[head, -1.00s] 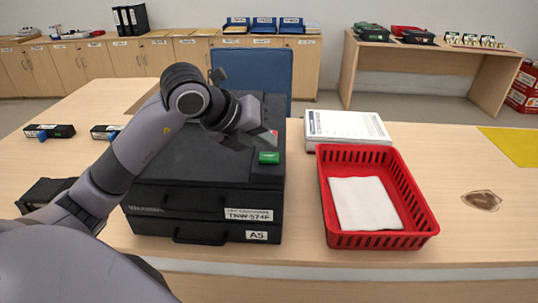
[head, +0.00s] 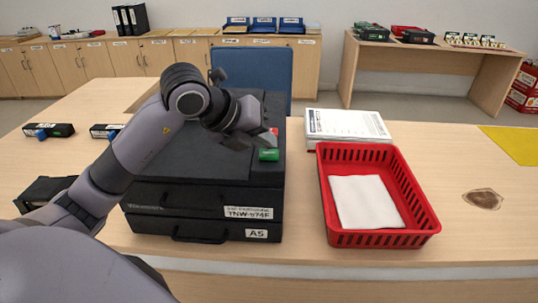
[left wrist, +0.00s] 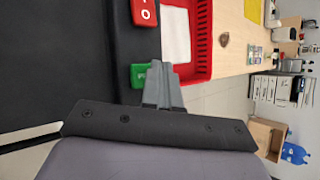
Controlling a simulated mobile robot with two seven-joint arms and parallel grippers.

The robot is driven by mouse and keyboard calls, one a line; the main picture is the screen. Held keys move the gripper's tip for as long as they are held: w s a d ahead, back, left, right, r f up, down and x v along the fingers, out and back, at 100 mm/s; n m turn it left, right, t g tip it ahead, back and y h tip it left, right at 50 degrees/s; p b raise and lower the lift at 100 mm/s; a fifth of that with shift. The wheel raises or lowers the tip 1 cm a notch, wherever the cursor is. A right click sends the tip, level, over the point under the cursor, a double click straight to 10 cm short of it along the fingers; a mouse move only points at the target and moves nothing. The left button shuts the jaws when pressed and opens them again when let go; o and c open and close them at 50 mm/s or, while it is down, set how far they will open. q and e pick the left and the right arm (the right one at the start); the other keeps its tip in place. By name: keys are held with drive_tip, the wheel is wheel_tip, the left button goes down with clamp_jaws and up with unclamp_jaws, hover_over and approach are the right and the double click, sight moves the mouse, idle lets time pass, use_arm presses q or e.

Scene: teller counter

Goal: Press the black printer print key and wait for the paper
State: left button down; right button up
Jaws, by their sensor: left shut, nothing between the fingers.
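The black printer (head: 205,200) stands on the counter, labelled TNW-574F and A5. A green key (head: 268,155) sits at the right front of its top, with a red key (head: 274,131) behind it. Both also show in the left wrist view, the green key (left wrist: 138,76) and the red key (left wrist: 145,10). My left gripper (left wrist: 165,66) is shut and empty, its fingertips close beside the green key; I cannot tell whether they touch it. A white sheet (head: 366,202) lies in the red basket (head: 428,200) right of the printer. My right gripper is not in view.
A white printed pad (head: 347,124) lies behind the basket. Two small black devices (head: 50,131) (head: 105,132) stand on the counter at left. A blue chair (head: 252,75) is behind the printer.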

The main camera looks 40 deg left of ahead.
sight(264, 154)
use_arm(q)
drive_tip(key=shift+f+b, duration=0.45)
drive_tip(key=shift+f, duration=0.05)
idle(0.8)
drive_tip(key=shift+r, duration=0.1)
drive_tip(key=shift+r+p, duration=0.65)
drive_tip(key=shift+r, duration=0.15)
wheel_tip(264, 154, up, 5)
drive_tip(key=p, duration=0.4)
idle(0.9)
